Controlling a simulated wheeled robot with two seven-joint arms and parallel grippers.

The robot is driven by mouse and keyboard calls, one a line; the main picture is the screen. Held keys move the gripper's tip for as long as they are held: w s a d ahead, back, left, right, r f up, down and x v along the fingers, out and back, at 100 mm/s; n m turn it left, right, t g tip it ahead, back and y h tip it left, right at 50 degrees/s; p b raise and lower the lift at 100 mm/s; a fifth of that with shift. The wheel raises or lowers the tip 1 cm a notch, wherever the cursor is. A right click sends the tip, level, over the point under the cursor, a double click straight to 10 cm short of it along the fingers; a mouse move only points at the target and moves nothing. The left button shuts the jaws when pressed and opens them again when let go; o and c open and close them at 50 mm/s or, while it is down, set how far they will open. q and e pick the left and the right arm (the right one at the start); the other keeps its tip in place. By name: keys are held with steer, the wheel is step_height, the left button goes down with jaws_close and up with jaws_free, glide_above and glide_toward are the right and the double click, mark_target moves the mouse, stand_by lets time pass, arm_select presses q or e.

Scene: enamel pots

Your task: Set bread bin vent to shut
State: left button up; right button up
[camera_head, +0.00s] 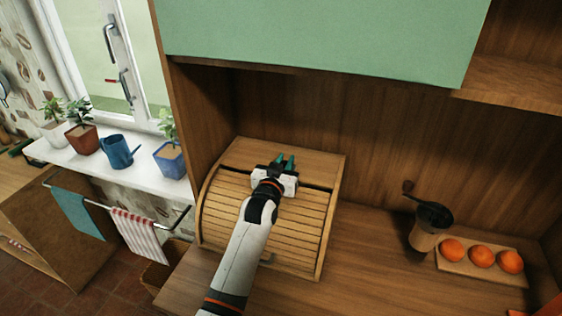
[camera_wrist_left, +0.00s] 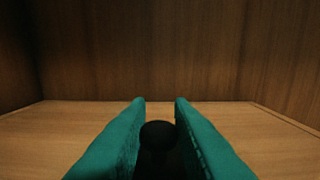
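The bread bin (camera_head: 303,232) is wooden with a slatted, curved front and a flat top, and stands on the wooden counter. A dark gap runs across its top edge behind the slats. My left gripper (camera_head: 285,162) is over the bin's top, its teal fingers pointing toward the back. In the left wrist view a dark round knob (camera_wrist_left: 158,134) sits between the fingers of this gripper (camera_wrist_left: 160,102). The knob nearly fills the space; I cannot tell whether the fingers press on it. In the head view the gripper hides the knob. The vent's setting cannot be read.
A green cabinet (camera_head: 330,40) hangs above and behind the bin. Right of the bin are a dark-topped grinder (camera_head: 425,235) and a board with oranges (camera_head: 482,257). Counter between bin and grinder is clear. Potted plants and a blue watering can (camera_head: 118,151) stand on the left sill.

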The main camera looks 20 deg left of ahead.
arm_select(q)
steer(key=o, duration=0.3)
steer(key=shift+d+f, duration=0.1)
steer(key=shift+d, duration=0.3)
steer(key=shift+a, duration=0.25)
steer(key=s+b, duration=0.1)
steer(key=s, duration=0.9)
steer(key=shift+s+a+b, duration=0.15)
steer(key=shift+s+b, duration=0.25)
steer(key=shift+s, duration=0.6)
arm_select(e)
steer(key=shift+s+a+f, duration=0.1)
steer(key=shift+a+f, duration=0.1)
steer(key=shift+f, duration=0.35)
steer(key=shift+a+f, duration=0.2)
steer(key=shift+f, duration=0.3)
